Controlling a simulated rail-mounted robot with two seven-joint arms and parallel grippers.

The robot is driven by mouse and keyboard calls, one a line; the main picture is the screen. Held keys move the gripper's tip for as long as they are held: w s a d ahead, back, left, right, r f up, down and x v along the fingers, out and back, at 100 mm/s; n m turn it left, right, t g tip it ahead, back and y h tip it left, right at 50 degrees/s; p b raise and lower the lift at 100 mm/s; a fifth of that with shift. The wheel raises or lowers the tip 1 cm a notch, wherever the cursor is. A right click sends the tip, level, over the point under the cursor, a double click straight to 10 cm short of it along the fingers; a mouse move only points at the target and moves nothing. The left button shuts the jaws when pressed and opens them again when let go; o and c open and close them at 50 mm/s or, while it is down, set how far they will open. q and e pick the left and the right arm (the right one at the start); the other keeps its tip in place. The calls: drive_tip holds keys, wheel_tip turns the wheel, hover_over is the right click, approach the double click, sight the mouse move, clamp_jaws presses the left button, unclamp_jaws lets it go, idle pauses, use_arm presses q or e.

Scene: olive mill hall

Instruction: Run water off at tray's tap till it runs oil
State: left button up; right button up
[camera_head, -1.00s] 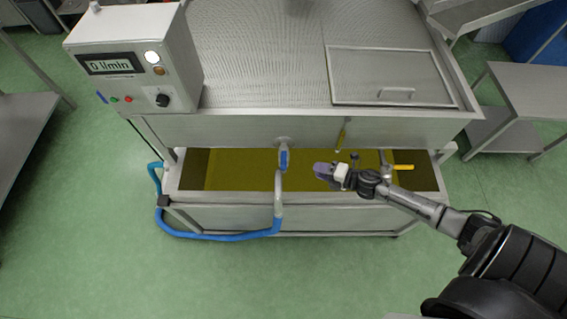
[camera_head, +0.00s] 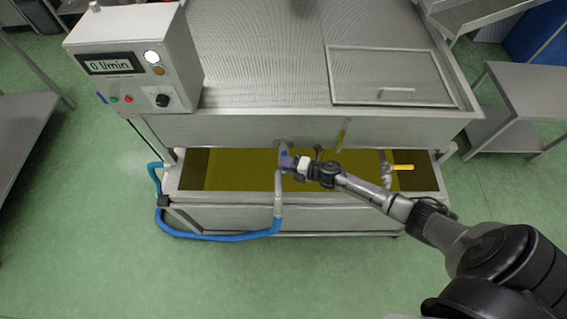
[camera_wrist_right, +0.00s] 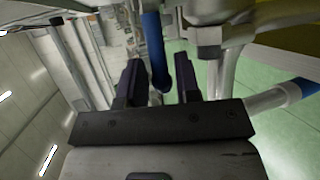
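The steel tray (camera_head: 330,217) under the machine holds a yellow-green liquid. A tap with a blue lever (camera_head: 283,152) is at the front, left of the tray's middle, with a pale pipe (camera_head: 278,200) running down from it. My right gripper (camera_head: 287,163) is at this tap and partly hides it. In the right wrist view, the two dark fingers of my right gripper (camera_wrist_right: 159,85) are apart, with the blue lever (camera_wrist_right: 152,45) between them. I cannot tell whether either finger touches it. A second tap with a yellow handle (camera_head: 403,167) is farther right. My left gripper is not in view.
A blue hose (camera_head: 235,237) loops from the pale pipe around the tray's left side. The control box (camera_head: 130,65) shows 0 l/min. Steel tables stand left and right; the green floor in front is clear.

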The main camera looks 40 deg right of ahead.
drive_tip(key=shift+w+a+f, duration=0.2)
drive_tip(key=shift+w+a, duration=0.05)
drive_tip(key=shift+w, duration=0.35)
drive_tip(key=shift+c, duration=0.4)
clamp_jaws()
